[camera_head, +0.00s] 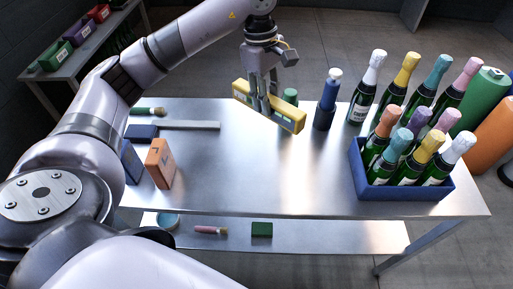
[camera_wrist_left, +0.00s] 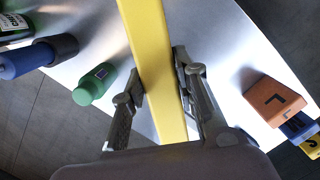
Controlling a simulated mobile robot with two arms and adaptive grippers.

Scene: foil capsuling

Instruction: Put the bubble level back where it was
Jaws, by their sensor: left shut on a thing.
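The bubble level is a yellow bar (camera_head: 288,115) held in my left gripper (camera_head: 260,100) above the far part of the metal table. My left gripper is shut around the middle of the bar. In the left wrist view the yellow bar (camera_wrist_left: 150,50) runs between the two fingers (camera_wrist_left: 158,90), from the top edge down to the palm. Whether its underside touches the table is hard to tell in the head view. My right gripper is not in view.
A green bottle (camera_head: 290,97) stands just behind the bar, and a blue cylinder (camera_head: 327,100) is to its right. A blue crate (camera_head: 400,190) of foil-topped bottles is at the right. An orange block (camera_head: 159,163) sits at the left. The table's middle (camera_head: 260,170) is clear.

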